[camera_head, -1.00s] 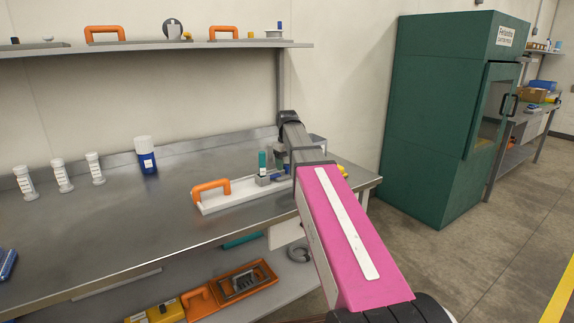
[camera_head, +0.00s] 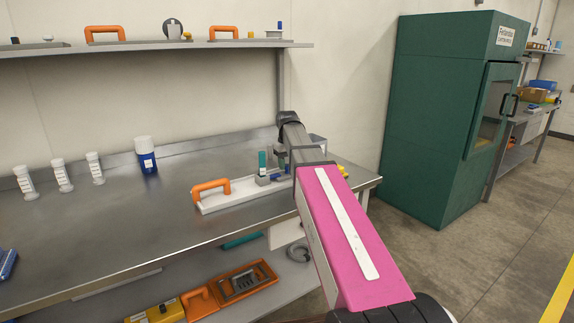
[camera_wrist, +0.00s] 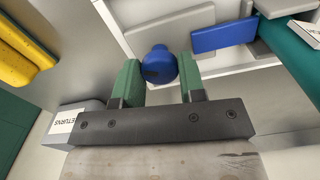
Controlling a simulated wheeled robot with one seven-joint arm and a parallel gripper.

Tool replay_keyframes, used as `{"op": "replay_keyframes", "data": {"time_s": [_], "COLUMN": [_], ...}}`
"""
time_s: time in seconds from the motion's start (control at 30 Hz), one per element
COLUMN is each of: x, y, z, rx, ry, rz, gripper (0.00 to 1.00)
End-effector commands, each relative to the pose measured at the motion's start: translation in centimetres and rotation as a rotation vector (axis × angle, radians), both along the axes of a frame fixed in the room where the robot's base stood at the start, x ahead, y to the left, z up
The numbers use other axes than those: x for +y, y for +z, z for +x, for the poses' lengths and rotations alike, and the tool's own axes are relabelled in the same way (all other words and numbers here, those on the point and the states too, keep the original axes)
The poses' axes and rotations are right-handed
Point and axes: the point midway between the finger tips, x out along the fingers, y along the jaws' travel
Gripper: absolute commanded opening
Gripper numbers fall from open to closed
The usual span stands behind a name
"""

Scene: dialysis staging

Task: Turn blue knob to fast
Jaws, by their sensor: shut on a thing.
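The blue knob (camera_wrist: 158,65) shows in the wrist view, round, on a white tray-like base (camera_wrist: 108,20). My gripper (camera_wrist: 158,78) has its two green fingers on either side of the knob and is shut on it. In the head view the white base with an orange handle (camera_head: 211,190) stands on the steel bench; my arm covers its right end and hides the gripper and most of the knob area. The knob's pointer and any speed marking cannot be made out.
A blue flat piece (camera_wrist: 223,36) and a teal cylinder (camera_wrist: 290,50) are close to the right finger in the wrist view. A grey box labelled RETURNS (camera_wrist: 70,122) and a yellow object (camera_wrist: 22,55) lie to the left. A blue-and-white bottle (camera_head: 146,156) stands farther left on the bench.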

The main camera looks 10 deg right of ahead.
Motion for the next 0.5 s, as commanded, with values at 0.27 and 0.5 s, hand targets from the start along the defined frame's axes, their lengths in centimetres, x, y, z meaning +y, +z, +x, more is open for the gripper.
{"op": "replay_keyframes", "data": {"time_s": [0.27, 0.5], "x": [-0.01, -0.01], "y": [0.01, 0.01], "z": [0.01, 0.01], "rx": [0.0, 0.0], "ry": [-0.003, -0.002], "rz": [0.0, 0.0], "gripper": [0.43, 0.63]}}
